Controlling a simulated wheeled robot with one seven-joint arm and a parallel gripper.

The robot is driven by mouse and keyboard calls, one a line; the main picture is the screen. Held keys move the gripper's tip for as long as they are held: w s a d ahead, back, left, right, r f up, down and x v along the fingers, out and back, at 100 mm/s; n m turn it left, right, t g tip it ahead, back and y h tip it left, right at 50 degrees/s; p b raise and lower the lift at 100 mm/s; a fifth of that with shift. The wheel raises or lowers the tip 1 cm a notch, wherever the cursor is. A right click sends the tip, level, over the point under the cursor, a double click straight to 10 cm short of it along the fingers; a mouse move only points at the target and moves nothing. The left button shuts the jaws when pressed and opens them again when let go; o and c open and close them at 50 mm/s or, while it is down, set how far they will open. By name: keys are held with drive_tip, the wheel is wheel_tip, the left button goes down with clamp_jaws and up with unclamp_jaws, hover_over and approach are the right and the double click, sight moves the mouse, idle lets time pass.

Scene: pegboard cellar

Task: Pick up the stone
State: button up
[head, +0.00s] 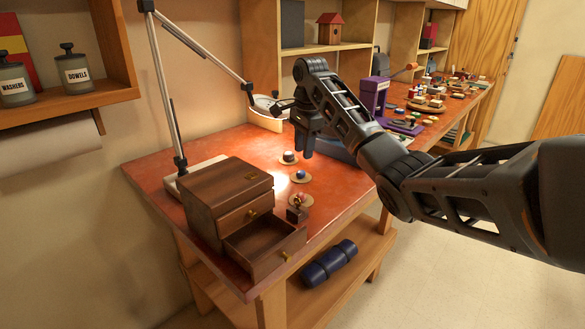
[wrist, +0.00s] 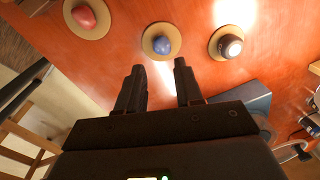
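Three small things sit on round tan coasters on the red-brown bench. One is a smooth reddish lump (wrist: 86,17), at left in the wrist view and nearest in the head view (head: 300,197). One is a blue rounded lump (wrist: 162,44), the middle one in the head view (head: 301,175). One is a dark round piece with a pale top (wrist: 231,46), farthest in the head view (head: 289,156). I cannot tell for sure which is the stone. My gripper (wrist: 158,68) is open and empty, above the bench, its fingers apart and pointing towards the blue lump's side.
A wooden chest (head: 213,193) with its lower drawer (head: 262,262) pulled open stands at the bench's near left. A desk lamp (head: 167,90) rises behind it. A blue-grey object (head: 340,149) lies beside my gripper. More clutter, including a purple box (head: 373,98), stands farther right.

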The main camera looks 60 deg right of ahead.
sight(301, 171)
drive_tip(key=shift+w+d+f+p, duration=0.1)
drive_tip(key=shift+w+f+p, duration=0.1)
drive_tip(key=shift+f, duration=1.1)
drive_tip(key=shift+w+d+f+p, duration=0.1)
drive_tip(key=shift+w+f+p, duration=0.05)
drive_tip(key=shift+f, duration=1.1)
drive_tip(key=shift+w+d+f+p, duration=0.1)
drive_tip(key=shift+w+f+p, duration=0.1)
drive_tip(key=shift+f, duration=1.1)
drive_tip(key=shift+c, duration=0.4)
clamp_jaws()
